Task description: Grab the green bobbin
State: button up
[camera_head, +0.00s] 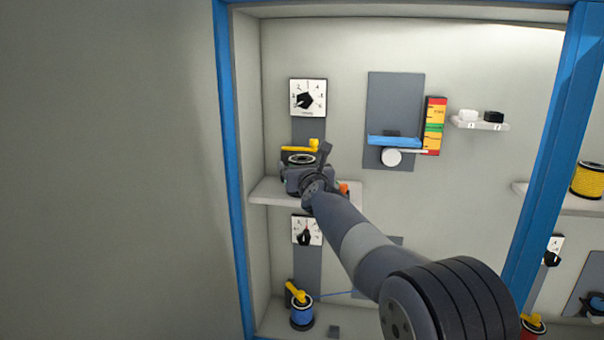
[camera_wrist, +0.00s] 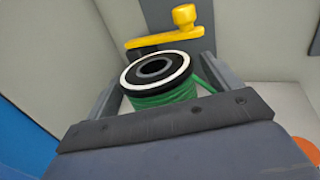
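The green bobbin (camera_wrist: 165,91) shows in the wrist view as a green-wound spool with a black and white top ring and a dark hole. It sits in front of a yellow crank arm (camera_wrist: 165,39). My gripper (camera_wrist: 160,100) has its fingers spread wide, one on each side of the bobbin; whether they touch it cannot be told. In the head view my gripper (camera_head: 308,178) is at the upper left shelf, and the bobbin's top ring (camera_head: 301,160) shows just above it. The gripper hides most of the bobbin there.
The shelf (camera_head: 268,191) lies under my gripper. A dial (camera_head: 308,98) is on the wall above. A blue bobbin (camera_head: 302,314) stands on the lower shelf, and a yellow bobbin (camera_head: 588,180) is at the far right. A blue post (camera_head: 231,170) bounds the left side.

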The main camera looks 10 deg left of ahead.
jog(key=c, duration=1)
jog(key=shift+r, duration=0.15)
jog(key=shift+r+p, duration=0.95)
jog(key=shift+f+b, duration=0.5)
jog(key=shift+b, duration=1.3)
jog(key=t+b, duration=0.1)
jog(key=b, duration=0.6)
jog(key=s+t+y+b, duration=0.1)
jog(key=t+b, duration=0.1)
jog(key=b, duration=0.4)
jog(key=shift+s+d+f+y+b, duration=0.15)
jog(key=shift+s+d+y+b, duration=0.15)
jog(key=shift+d+b, duration=0.1)
